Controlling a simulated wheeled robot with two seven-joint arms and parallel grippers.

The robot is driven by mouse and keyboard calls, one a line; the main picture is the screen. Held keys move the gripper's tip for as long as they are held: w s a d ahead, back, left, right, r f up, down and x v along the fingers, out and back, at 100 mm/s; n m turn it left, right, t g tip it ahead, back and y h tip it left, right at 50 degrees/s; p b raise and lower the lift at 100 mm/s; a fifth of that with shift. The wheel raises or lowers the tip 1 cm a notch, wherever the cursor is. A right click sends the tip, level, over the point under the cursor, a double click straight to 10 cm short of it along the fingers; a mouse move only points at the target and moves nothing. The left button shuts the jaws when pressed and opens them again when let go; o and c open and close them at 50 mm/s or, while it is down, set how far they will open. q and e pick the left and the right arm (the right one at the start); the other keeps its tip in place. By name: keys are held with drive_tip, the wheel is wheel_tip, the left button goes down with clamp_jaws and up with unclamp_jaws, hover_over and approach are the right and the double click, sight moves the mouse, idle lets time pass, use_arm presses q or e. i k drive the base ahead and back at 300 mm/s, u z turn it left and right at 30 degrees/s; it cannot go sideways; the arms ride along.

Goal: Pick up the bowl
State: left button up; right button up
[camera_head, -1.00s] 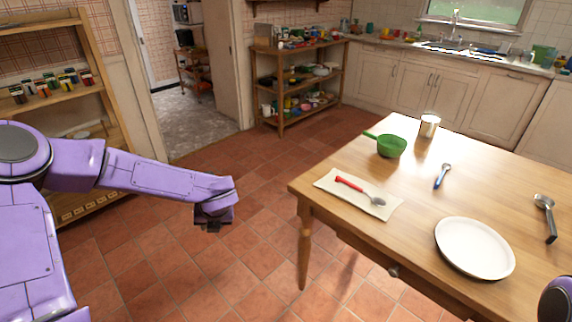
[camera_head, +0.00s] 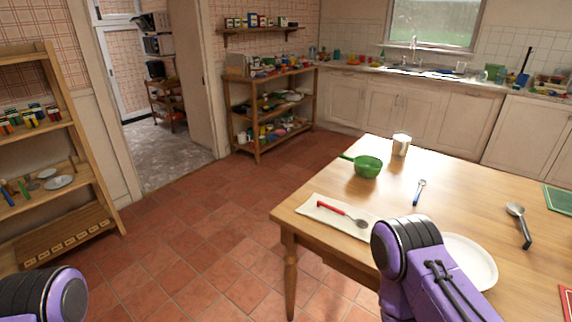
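A green bowl (camera_head: 368,168) with a handle pointing left stands upright on the wooden table (camera_head: 465,195), near its far left edge. A round white dish (camera_head: 478,262) lies near the table's front, partly hidden by my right arm. It looks like a plate. Neither gripper shows. Only a purple and black part of my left arm is in the bottom left corner. My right arm rises from the bottom, in front of the table, and its hand is out of view.
On the table are a cloth (camera_head: 318,207) with a red-handled spoon (camera_head: 342,212), a tin can (camera_head: 401,144), a blue-handled spoon (camera_head: 419,192) and a black-handled ladle (camera_head: 519,224). Shelves (camera_head: 262,120) stand behind. The tiled floor (camera_head: 190,240) left of the table is clear.

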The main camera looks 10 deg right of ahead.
sight(366, 166)
drive_tip(key=u, duration=1)
drive_tip(key=i, duration=2.75)
drive_tip(key=z, duration=3.35)
